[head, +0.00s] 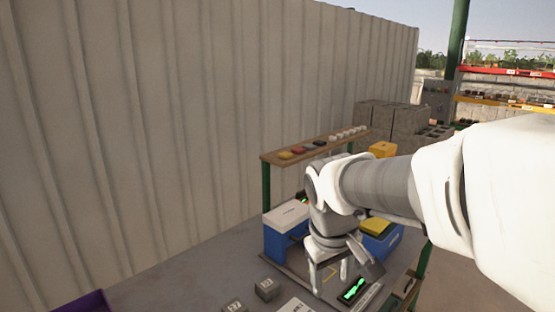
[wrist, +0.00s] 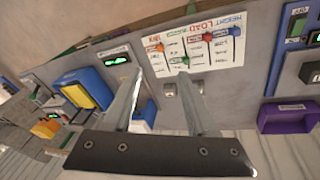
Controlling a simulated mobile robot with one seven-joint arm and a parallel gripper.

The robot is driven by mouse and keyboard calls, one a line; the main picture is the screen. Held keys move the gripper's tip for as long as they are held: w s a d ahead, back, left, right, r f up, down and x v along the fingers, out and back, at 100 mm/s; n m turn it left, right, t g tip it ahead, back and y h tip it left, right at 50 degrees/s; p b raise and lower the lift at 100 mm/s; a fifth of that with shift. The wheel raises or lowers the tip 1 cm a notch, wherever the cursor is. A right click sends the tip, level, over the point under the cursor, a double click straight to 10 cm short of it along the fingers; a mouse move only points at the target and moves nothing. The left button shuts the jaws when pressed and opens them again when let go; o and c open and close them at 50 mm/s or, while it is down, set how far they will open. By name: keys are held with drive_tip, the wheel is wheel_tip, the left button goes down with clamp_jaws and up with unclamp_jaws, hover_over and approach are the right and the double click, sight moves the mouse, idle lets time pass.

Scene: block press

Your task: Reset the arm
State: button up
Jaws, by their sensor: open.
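My gripper (head: 340,278) hangs over the grey workbench (head: 190,275) at the end of my white and grey arm. It also shows in the wrist view (wrist: 163,82), its two fingers wide apart with nothing between them. Two small grey blocks with markings lie on the bench to its left in the head view, one nearer block (head: 234,306) and one farther block (head: 267,289). A blue machine with a white top (head: 287,216) and a blue one with a yellow top (head: 375,227) stand behind the gripper, the second partly hidden by my arm.
A purple tray (wrist: 287,117) lies on the bench. A printed chart with coloured markers (wrist: 195,43) and green-lit displays (head: 352,289) are around the gripper. A wooden shelf (head: 316,144) with small coloured items stands behind. A corrugated wall (head: 190,120) closes the left.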

drive_tip(key=s+d+r+m+t, duration=0.1)
drive_tip(key=s+d+m, duration=0.1)
drive_tip(key=s, duration=0.4)
drive_tip(key=s+d+r+m+t+y, duration=0.1)
drive_tip(key=s+d+m, duration=0.1)
drive_tip(key=s, duration=0.5)
drive_tip(key=shift+s+d+r+t, duration=0.15)
drive_tip(key=shift+d+r+t, duration=0.05)
drive_tip(key=shift+t, duration=0.1)
idle(0.7)
